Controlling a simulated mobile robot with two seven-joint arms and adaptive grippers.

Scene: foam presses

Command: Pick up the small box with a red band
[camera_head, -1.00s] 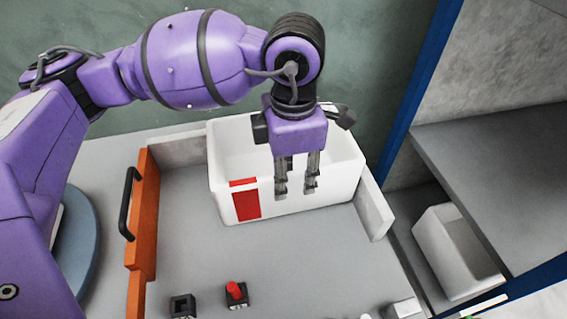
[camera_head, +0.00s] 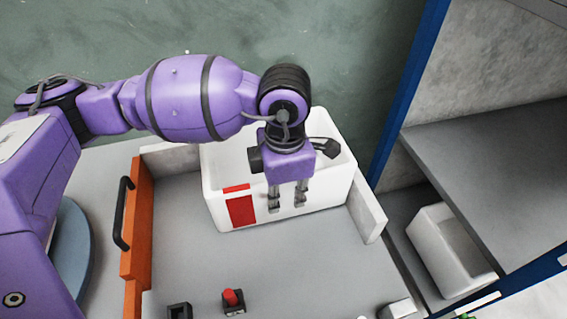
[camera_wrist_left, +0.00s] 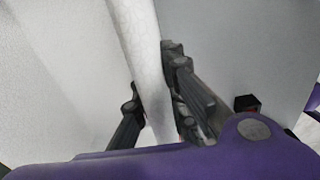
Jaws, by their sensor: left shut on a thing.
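The white open-topped box (camera_head: 328,188) stands at the back of the grey work surface, with a red band (camera_head: 241,211) on the left of its front. My left gripper (camera_head: 287,203) comes down at the front wall of the box, right of the red band. In the left wrist view, the gripper's dark fingers (camera_wrist_left: 152,82) lie on either side of the white box wall (camera_wrist_left: 142,45) and are shut on it. The inside of the box is partly hidden by my arm. My right gripper is not in view.
An orange panel with a black handle (camera_head: 140,220) borders the surface on the left. A red button (camera_head: 231,298) sits at the front. A low grey wall (camera_head: 369,218) stands right of the box. Another white bin (camera_head: 432,258) is under the grey shelf (camera_head: 490,170) at right.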

